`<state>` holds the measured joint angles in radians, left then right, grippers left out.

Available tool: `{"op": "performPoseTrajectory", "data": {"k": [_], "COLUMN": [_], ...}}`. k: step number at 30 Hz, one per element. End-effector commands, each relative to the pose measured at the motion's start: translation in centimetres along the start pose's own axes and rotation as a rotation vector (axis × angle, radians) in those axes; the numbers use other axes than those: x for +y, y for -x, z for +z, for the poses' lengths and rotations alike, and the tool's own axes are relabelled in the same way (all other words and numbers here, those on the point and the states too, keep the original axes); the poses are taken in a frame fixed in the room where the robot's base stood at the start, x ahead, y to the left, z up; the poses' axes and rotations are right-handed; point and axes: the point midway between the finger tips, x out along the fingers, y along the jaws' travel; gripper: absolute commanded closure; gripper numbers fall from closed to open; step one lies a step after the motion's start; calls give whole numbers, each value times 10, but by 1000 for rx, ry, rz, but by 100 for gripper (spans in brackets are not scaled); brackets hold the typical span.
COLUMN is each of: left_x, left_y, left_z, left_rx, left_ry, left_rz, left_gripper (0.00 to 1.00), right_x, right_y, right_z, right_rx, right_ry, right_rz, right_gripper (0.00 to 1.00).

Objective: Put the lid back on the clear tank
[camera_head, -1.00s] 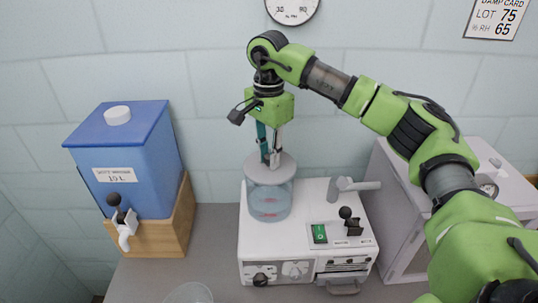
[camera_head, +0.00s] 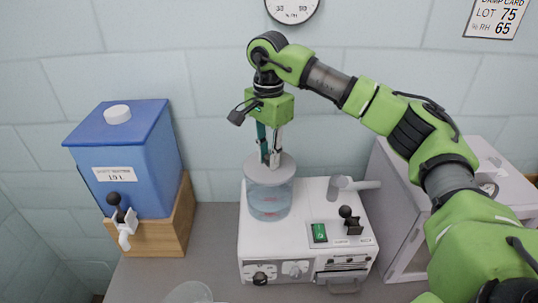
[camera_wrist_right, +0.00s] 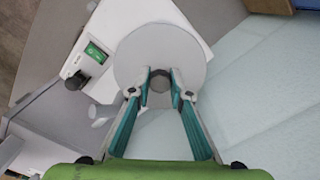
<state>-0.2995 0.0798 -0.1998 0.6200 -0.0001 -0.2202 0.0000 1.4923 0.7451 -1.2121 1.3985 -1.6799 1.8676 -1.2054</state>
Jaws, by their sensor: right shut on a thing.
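The clear tank (camera_head: 269,203) stands on the white machine and holds liquid, with small red marks on its wall. The round grey lid (camera_head: 285,171) is level at the tank's top and lines up with its rim. I cannot tell whether it is fully seated. My right gripper (camera_head: 270,160) comes down from above and is shut on the lid's knob. In the right wrist view the lid (camera_wrist_right: 135,60) is a grey disc that hides the tank, and the fingertips (camera_wrist_right: 160,87) grip its dark knob from both sides. My left gripper is out of view.
The white machine (camera_head: 255,240) has a green switch (camera_head: 319,232), a black-knobbed lever (camera_head: 348,218) and a grey spout (camera_head: 340,188). A blue water container (camera_head: 150,165) on a wooden stand (camera_head: 160,238) is at left. A grey cabinet (camera_head: 400,225) is at right. A clear vessel (camera_head: 190,292) is at the front edge.

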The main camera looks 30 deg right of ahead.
Motion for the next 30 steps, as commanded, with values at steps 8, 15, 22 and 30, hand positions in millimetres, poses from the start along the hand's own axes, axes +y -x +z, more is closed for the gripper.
{"op": "performPoseTrajectory", "data": {"k": [8, 15, 22, 30], "left_x": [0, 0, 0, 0], "left_y": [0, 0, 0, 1], "left_z": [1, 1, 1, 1], "left_rx": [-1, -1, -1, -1], "left_ry": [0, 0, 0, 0], "left_rz": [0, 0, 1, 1], "left_gripper": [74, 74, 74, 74], "right_x": [0, 0, 0, 0], "right_y": [0, 0, 0, 1], "right_z": [0, 0, 0, 0], "right_rx": [0, 0, 0, 0], "right_ry": [0, 0, 0, 0], "right_rz": [-1, -1, 0, 0], "right_gripper": [68, 62, 45, 45]}}
